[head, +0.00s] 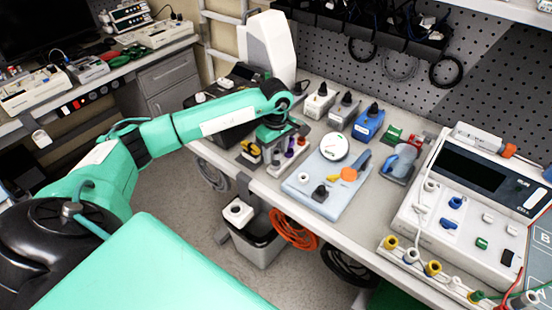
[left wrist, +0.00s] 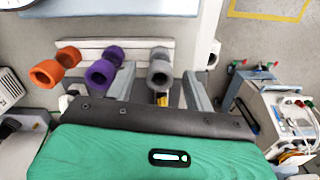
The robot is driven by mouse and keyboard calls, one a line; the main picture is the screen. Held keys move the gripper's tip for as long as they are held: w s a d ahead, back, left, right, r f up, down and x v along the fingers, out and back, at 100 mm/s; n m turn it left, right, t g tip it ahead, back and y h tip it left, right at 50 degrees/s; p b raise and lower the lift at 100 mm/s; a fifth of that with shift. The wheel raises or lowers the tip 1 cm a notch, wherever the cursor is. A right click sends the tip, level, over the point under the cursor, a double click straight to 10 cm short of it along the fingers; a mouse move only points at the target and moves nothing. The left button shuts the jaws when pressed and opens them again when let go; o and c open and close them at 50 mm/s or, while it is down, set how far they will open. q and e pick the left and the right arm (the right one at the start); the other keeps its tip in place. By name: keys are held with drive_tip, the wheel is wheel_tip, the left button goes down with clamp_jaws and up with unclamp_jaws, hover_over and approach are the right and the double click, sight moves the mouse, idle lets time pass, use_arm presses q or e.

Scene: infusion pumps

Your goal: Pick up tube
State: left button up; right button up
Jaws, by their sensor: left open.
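Three capped tubes stand in a row in a pale rack (left wrist: 88,46): an orange tube (left wrist: 52,72), a purple tube (left wrist: 104,70) and a grey tube (left wrist: 160,72) in the left wrist view. In the head view the purple tube (head: 289,153) shows small, just below my left gripper (head: 273,145). My left gripper is open and points down at the rack. In the left wrist view its two grey fingers (left wrist: 158,90) lie to either side of the grey tube, with gaps. Contact cannot be told. My right gripper is not in view.
A pale blue board (head: 318,190) with a round white dial stands right of the rack. A large white pump unit (head: 470,190) is farther right. Several small connector blocks (head: 320,100) stand behind. The bench's front edge is close to the rack; a bin (head: 258,240) stands below.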

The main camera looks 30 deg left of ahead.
sight(276, 158)
use_arm(q)
wheel_tip(276, 158, down, 3)
drive_tip(key=shift+f+p, duration=0.1)
drive_tip(key=shift+p, duration=0.45)
drive_tip(key=shift+f, duration=0.2)
drive_tip(key=c, duration=1)
drive_tip(key=shift+r, duration=0.15)
